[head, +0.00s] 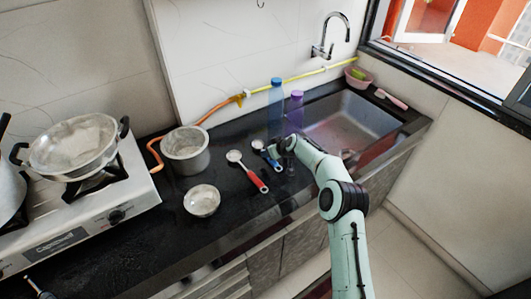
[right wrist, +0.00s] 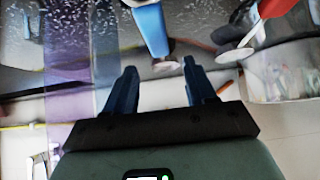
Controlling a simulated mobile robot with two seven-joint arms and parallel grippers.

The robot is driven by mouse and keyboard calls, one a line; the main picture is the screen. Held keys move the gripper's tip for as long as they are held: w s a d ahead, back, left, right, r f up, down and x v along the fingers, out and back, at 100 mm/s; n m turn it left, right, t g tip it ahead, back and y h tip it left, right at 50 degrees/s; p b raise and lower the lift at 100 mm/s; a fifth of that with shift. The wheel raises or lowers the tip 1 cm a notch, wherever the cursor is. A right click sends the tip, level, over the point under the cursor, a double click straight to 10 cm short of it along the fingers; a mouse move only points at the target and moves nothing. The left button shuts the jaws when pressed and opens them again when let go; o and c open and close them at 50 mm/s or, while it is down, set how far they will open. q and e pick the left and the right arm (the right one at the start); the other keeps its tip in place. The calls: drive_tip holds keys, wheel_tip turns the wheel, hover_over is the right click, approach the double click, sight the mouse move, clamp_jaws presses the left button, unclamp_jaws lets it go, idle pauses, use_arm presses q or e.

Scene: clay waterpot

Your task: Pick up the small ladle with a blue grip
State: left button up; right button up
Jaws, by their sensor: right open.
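The small ladle with the blue grip (head: 266,154) lies on the black counter in the head view, right of a red-handled ladle (head: 254,178). Its blue grip (right wrist: 152,28) and pale bowl end show beyond my right fingertips in the right wrist view. My right gripper (head: 283,160) is just right of the blue grip; its fingers (right wrist: 163,80) are open with nothing between them, and I cannot tell its height above the ladle. A small dark part at the bottom left of the head view may be my left gripper; its jaws cannot be made out.
A metal pot (head: 186,155) and small bowl (head: 202,201) stand left of the ladles. Blue (head: 276,101) and purple (head: 296,108) bottles stand behind my right gripper. The sink (head: 347,128) is right, the stove (head: 100,222) left. Counter before the bowl is clear.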

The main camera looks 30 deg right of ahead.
sight(257, 144)
drive_tip(key=p+x, duration=0.2)
drive_tip(key=x, duration=0.2)
drive_tip(key=shift+w+f, duration=0.1)
drive_tip(key=shift+w, duration=0.05)
use_arm(q)
drive_tip(key=w+r, duration=0.2)
drive_tip(key=r, duration=0.1)
drive_tip(key=shift+w, duration=0.15)
use_arm(e)
drive_tip(key=shift+c, duration=0.9)
clamp_jaws()
